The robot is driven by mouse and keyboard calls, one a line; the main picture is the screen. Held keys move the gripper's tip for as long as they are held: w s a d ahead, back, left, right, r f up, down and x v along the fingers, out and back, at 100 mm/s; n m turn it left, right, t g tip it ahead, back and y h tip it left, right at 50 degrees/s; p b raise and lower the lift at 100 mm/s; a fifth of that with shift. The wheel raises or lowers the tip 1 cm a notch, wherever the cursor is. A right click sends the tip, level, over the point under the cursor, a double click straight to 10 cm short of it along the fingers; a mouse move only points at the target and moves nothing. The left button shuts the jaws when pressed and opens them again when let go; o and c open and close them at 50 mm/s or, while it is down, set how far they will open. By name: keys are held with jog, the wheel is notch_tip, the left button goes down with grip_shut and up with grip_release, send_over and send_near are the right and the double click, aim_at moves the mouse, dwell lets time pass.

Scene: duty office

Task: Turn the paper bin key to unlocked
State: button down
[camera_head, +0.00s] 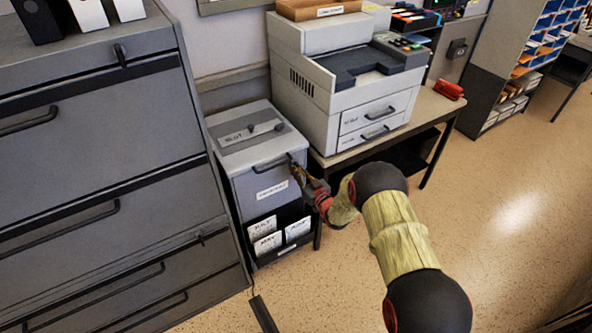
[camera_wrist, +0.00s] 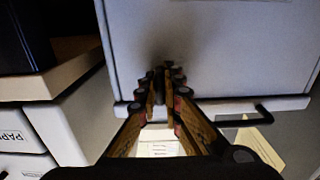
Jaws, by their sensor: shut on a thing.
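The paper bin (camera_head: 249,185) is a grey cabinet with a slotted lid, a front handle (camera_head: 270,164) and a white label. My gripper (camera_head: 294,168) is at the upper right corner of the bin's front, beside the handle. In the wrist view, my gripper's fingers (camera_wrist: 164,82) are nearly together on a small dark thing at the bin's grey face, at the place of the key. The key is mostly hidden by the fingertips, and its turn angle cannot be made out. The bin's handle also shows in the wrist view (camera_wrist: 240,116).
A large printer (camera_head: 340,95) stands on a table (camera_head: 438,108) close to the right of the bin. A tall grey drawer cabinet (camera_head: 105,150) stands close to its left. Papers in a dark rack (camera_head: 282,245) sit low on the bin's front. The floor (camera_head: 500,200) at right is clear.

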jog(key=shift+f, duration=0.1)
dwell(0.3)
jog(key=c, duration=1.9)
grip_release()
jog(key=shift+s, duration=0.1)
jog(key=v, duration=1.1)
jog(key=shift+s+d, duration=0.25)
jog(key=shift+d, duration=0.05)
